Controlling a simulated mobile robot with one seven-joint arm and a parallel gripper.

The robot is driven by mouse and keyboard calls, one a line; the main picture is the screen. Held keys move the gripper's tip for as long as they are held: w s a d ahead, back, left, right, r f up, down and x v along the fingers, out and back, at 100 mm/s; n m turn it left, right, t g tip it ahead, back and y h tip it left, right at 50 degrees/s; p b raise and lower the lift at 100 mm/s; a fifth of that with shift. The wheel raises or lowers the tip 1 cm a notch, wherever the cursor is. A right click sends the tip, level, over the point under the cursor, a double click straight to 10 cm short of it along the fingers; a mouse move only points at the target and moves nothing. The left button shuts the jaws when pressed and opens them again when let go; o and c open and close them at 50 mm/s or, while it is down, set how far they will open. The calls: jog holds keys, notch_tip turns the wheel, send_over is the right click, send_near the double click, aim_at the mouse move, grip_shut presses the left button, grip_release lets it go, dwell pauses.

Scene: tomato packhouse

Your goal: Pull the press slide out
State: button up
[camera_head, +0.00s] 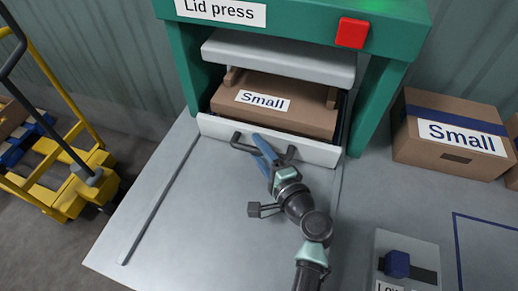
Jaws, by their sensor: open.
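The lid press (385,14) is a green frame with a grey platen (285,56) above its opening. The press slide (318,151) shows a pale front panel with a dark bar handle (238,141) at the mouth of the press. A brown carton labelled Small (300,117) sits in the slide under the platen. My gripper (262,141) has blue fingers and is at the handle on the slide's front. It is open. Whether the fingers touch the handle or straddle it cannot be told; they hide part of it.
The grey table (215,220) in front of the slide is clear, with a rail (155,205) on its left. Another Small carton (450,140) stands right of the press. A blue lever (397,264) sits on a box at lower right. A yellow pallet truck (60,190) stands left.

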jog(key=shift+w, duration=0.1)
grip_shut()
dwell(1.4)
